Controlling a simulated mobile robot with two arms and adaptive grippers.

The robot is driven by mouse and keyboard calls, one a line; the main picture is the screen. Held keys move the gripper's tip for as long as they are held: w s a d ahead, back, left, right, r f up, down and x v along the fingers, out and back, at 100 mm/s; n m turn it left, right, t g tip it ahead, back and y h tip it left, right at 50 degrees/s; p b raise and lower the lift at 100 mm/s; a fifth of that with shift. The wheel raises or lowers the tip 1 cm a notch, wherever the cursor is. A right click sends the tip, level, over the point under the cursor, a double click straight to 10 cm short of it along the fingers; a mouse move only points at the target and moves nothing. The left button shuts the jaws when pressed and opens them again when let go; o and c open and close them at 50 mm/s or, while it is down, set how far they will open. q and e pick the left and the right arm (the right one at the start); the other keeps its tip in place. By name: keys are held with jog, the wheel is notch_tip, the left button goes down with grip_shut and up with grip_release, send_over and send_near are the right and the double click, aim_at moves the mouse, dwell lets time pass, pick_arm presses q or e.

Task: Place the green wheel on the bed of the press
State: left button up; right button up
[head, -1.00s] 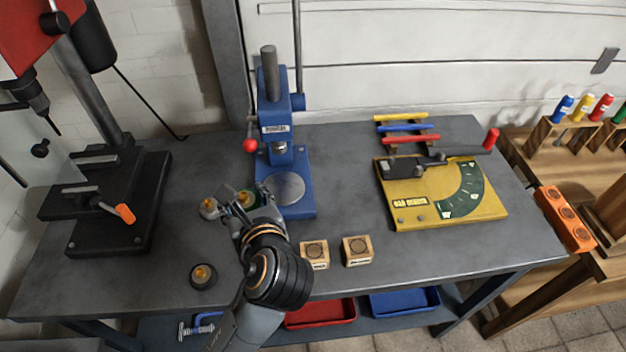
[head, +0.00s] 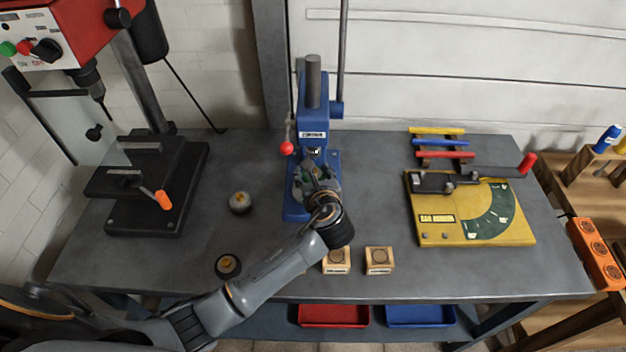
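The blue press (head: 314,125) stands at the back middle of the bench. My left gripper (head: 313,180) is over the press bed, in front of the ram, pointing away from me. It covers most of the bed; the blue base (head: 294,211) shows at its left. The green wheel is mostly hidden by my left gripper; only a dull greenish patch shows between the fingers, and its place on the bench is empty. Whether it touches the bed is hidden. My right gripper is out of view.
Two other wheels, one grey (head: 239,203) and one dark (head: 228,266), lie left of the press. Two wooden blocks (head: 336,261) (head: 379,260) sit at the front edge. A yellow gauge plate (head: 450,225) is at right, a drill press (head: 150,190) at left.

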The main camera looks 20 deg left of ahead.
pick_arm(q)
jog(key=f, duration=0.3)
jog(key=shift+w+a+f+p, duration=0.1)
jog(key=shift+w+a+p, duration=0.05)
jog(key=shift+w+p, duration=0.2)
jog(key=shift+s+f, duration=0.1)
jog(key=shift+f, duration=0.1)
jog(key=shift+f, duration=0.15)
jog(key=o, duration=1.3)
jog(key=shift+c, duration=0.2)
jog(key=b+v, duration=0.1)
jog(key=v, duration=1.1)
jog(key=shift+r, duration=0.25)
jog(key=shift+s+f, duration=0.1)
